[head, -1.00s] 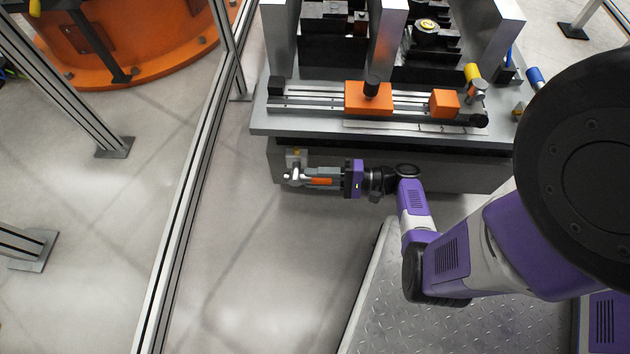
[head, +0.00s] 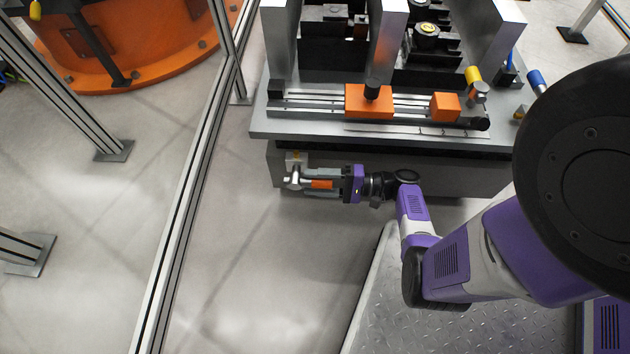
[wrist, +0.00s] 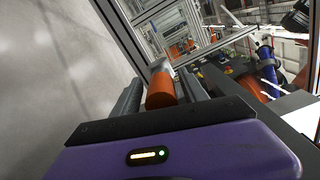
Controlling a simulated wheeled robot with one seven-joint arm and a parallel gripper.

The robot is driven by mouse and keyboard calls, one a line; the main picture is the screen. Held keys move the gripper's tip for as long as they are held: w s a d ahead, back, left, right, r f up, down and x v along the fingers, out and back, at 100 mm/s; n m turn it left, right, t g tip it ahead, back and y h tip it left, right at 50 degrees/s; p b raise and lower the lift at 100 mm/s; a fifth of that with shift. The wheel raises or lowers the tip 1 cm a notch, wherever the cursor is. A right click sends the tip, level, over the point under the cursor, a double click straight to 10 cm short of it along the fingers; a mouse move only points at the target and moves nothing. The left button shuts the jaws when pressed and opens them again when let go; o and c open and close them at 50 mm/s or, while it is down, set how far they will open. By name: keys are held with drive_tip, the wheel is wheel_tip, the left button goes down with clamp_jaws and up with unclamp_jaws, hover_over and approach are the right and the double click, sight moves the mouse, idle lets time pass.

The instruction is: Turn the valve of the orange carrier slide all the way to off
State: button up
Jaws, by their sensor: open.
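The orange carrier slide (head: 369,104) sits on the rail on top of the drive unit, with a black knob on it. A valve with a silver body (head: 294,181) and an orange handle (head: 322,184) is on the front left of the unit, below the top plate. The handle points right, toward my gripper. My gripper (head: 309,182) is open, with its fingers on either side of the handle. In the wrist view the orange handle (wrist: 161,90) lies between the two grey fingers. Finger contact cannot be told.
A yellow-handled valve (head: 473,74) and a blue-handled one (head: 536,76) stand at the unit's right. A smaller orange block (head: 444,106) is on the rail. Bare floor (head: 270,270) lies in front.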

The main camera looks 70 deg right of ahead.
drive_tip(key=shift+s+d, duration=0.1)
drive_tip(key=v, duration=0.7)
drive_tip(key=shift+s, duration=0.25)
drive_tip(key=shift+s, duration=0.1)
